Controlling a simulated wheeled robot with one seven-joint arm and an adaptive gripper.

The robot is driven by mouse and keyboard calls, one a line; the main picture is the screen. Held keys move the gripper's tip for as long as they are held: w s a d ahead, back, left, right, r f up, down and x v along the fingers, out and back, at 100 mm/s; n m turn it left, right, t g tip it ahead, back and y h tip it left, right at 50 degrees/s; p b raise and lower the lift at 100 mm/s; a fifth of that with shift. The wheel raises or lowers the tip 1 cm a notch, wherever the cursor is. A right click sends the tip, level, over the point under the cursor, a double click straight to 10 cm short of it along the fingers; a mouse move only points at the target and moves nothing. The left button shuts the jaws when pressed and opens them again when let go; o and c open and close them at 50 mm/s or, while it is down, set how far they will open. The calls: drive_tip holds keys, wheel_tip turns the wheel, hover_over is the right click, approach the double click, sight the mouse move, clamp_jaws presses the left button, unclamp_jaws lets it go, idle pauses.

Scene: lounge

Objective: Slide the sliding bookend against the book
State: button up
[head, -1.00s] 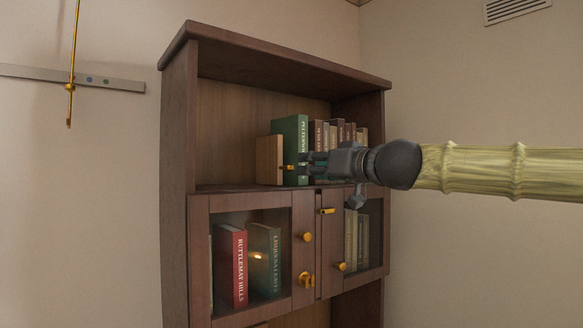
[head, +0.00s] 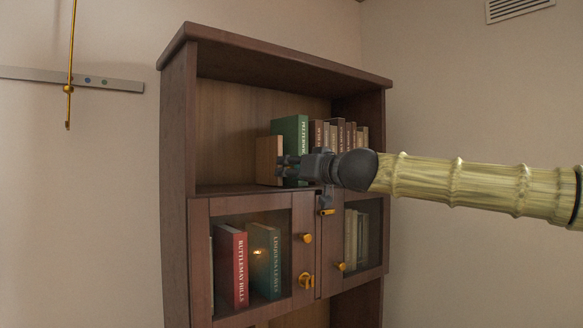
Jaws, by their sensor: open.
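The sliding bookend is a light-brown wooden block (head: 268,160) standing upright on the open upper shelf, left of the books. A green book (head: 290,128) stands upright just right of it; they look close together, but I cannot tell whether they touch. My gripper (head: 283,166) is open in front of the shelf, with its fingertips at the bookend's right edge and across the lower part of the green book. It hides the bookend's small gold knob. I cannot tell whether the fingers touch the bookend.
Several brown books (head: 335,132) stand right of the green book. Below are glass-fronted cabinet doors with gold knobs (head: 307,238), a red book (head: 231,265) and another green book behind them. The upper shelf (head: 225,189) is bare left of the bookend.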

drive_tip(key=shift+w+a, duration=0.1)
drive_tip(key=shift+c, duration=0.5)
clamp_jaws()
drive_tip(key=shift+w+d+r+p, duration=0.25)
drive_tip(key=shift+w+d+p, duration=0.55)
drive_tip(key=shift+d+p, duration=0.2)
drive_tip(key=shift+w+d+f, duration=0.2)
drive_tip(key=shift+w+d, duration=0.2)
drive_tip(key=shift+d, duration=0.15)
drive_tip(key=shift+o, duration=0.5)
unclamp_jaws()
drive_tip(key=shift+s+a, duration=0.1)
drive_tip(key=shift+d, duration=0.2)
